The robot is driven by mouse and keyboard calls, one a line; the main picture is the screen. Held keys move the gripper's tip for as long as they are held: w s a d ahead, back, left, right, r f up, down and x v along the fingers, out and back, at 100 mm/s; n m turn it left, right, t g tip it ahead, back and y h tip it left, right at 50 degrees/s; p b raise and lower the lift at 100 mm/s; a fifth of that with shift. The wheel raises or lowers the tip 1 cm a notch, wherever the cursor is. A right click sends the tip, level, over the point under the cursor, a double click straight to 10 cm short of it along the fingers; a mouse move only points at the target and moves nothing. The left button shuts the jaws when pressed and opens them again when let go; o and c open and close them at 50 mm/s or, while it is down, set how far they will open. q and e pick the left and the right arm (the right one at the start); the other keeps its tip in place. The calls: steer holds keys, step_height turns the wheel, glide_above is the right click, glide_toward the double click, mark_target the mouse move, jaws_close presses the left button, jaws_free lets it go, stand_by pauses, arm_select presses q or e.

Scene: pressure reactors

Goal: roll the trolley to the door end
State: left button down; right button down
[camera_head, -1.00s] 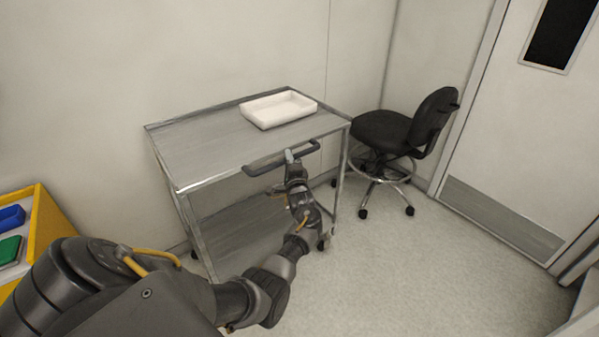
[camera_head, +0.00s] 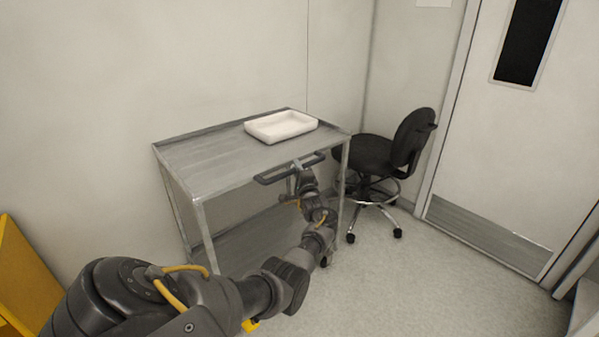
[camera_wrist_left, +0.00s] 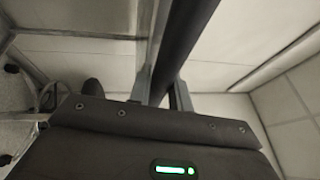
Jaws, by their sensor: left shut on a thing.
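The metal trolley (camera_head: 215,166) stands along the back wall, with a flat top and a lower shelf. A shallow white tray (camera_head: 281,126) sits on its top near the right end. A dark bar handle (camera_head: 270,179) runs along the trolley's front side. My left gripper (camera_head: 298,170) is shut on this handle from the front. In the left wrist view the dark handle bar (camera_wrist_left: 188,35) runs between the two fingers (camera_wrist_left: 162,90). My right gripper is not in view.
A black swivel chair (camera_head: 378,158) stands close to the trolley's right end. The door (camera_head: 505,150) is beyond it on the right, with a dark window and metal kick plate. A yellow unit (camera_head: 28,275) is at the far left. The front right floor (camera_head: 430,290) is clear.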

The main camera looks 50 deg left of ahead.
arm_select(q)
steer(key=c, duration=1.3)
jaws_free()
steer(key=shift+d, duration=0.25)
steer(key=p+v, duration=0.1)
steer(key=v, duration=0.9)
steer(key=shift+d, duration=0.2)
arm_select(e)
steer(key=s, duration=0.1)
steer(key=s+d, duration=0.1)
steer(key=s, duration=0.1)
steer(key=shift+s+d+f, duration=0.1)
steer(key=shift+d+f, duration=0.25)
arm_select(q)
steer(key=shift+s, duration=0.1)
